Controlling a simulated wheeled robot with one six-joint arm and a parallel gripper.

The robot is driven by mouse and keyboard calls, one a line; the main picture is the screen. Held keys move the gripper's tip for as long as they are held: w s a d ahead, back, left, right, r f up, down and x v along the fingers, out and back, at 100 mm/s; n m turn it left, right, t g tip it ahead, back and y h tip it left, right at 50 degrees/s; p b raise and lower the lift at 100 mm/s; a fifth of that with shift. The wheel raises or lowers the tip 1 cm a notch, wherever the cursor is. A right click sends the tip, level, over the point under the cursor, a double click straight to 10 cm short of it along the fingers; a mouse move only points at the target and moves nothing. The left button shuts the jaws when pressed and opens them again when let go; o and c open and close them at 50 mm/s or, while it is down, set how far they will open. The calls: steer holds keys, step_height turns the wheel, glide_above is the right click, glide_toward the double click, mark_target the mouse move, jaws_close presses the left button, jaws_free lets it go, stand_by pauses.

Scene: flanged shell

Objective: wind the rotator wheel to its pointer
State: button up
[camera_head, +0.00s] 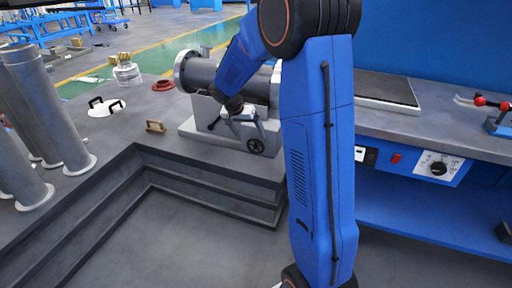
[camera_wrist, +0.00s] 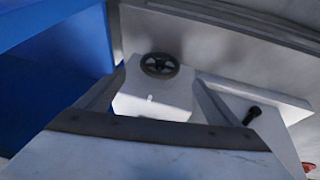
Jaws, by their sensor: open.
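The rotator wheel (camera_head: 256,145) is a small dark spoked handwheel on the front face of the pale grey rotator stand (camera_head: 270,135). In the wrist view the wheel (camera_wrist: 160,65) shows beyond my fingers, near the top middle. A small white mark (camera_wrist: 150,98) sits below it on the pale face; I cannot tell whether it is the pointer. My gripper (camera_head: 236,120) is open and empty, up and left of the wheel in the head view. Its two fingers (camera_wrist: 159,80) spread to either side of the wheel in the wrist view, apart from it.
The grey flanged shell (camera_head: 200,72) lies across the stand, partly hidden by my arm. A black knob (camera_wrist: 252,115) shows right of my fingers. A brown handle-like block (camera_head: 155,127) and a white disc with black handles (camera_head: 105,108) lie left. Grey flanged pipes (camera_head: 50,110) stand far left.

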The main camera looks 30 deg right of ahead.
mark_target(254, 143)
steer(key=x, duration=1.1)
steer(key=shift+w, duration=0.1)
steer(key=c, duration=1)
